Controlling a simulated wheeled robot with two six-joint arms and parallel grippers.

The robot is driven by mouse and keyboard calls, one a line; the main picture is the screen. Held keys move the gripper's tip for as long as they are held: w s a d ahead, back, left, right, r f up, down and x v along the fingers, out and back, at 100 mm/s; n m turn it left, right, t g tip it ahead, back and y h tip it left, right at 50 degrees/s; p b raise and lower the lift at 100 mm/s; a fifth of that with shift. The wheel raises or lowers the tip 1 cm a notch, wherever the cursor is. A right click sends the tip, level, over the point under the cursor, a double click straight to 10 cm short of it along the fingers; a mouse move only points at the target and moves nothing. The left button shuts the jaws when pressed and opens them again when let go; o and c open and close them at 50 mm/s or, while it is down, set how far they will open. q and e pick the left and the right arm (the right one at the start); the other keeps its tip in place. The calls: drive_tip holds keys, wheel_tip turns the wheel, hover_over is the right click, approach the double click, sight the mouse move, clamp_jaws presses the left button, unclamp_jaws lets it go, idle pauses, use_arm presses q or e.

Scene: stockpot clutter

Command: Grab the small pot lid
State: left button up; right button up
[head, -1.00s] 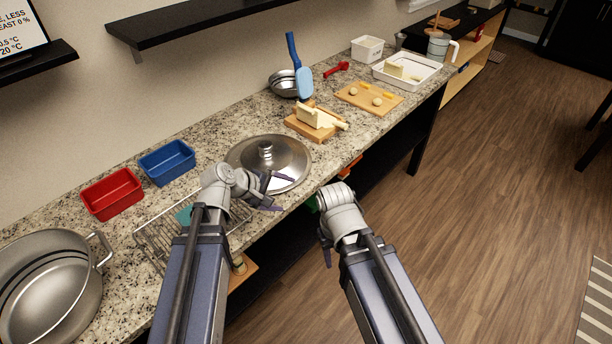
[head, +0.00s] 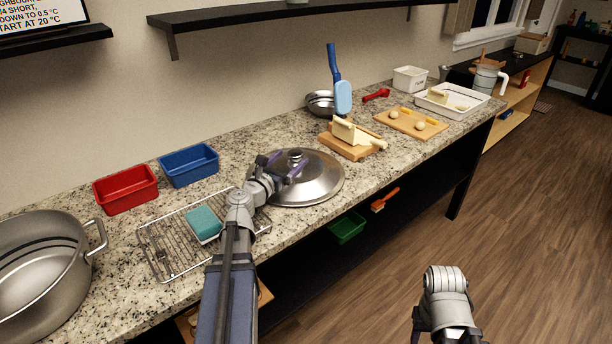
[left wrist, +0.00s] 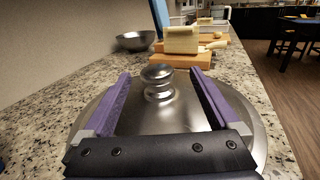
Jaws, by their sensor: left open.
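The pot lid (head: 318,183) is a round steel disc with a knob, lying flat on the granite counter in the head view. Its knob (left wrist: 158,82) stands upright in the left wrist view, and the lid (left wrist: 240,110) fills the area below it. My left gripper (head: 279,166) is open over the left part of the lid. In the left wrist view its two purple fingers (left wrist: 161,85) point toward the knob, one on each side, with gaps between. My right gripper (head: 440,330) is low at the bottom right, away from the counter, and its fingers are not clearly visible.
A wire rack (head: 165,250) with a teal sponge (head: 203,222) lies left of the lid. A large pot (head: 40,275), red bin (head: 125,190) and blue bin (head: 189,165) stand further left. A cutting board (head: 340,150) with a cheese block (head: 350,133) is behind the lid.

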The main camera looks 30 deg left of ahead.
use_arm(q)
drive_tip(key=shift+w+a+f, duration=0.1)
drive_tip(key=shift+w+a, duration=0.05)
drive_tip(key=shift+w, duration=1.85)
drive_tip(key=shift+w+a, duration=0.1)
drive_tip(key=shift+w, duration=1.85)
clamp_jaws()
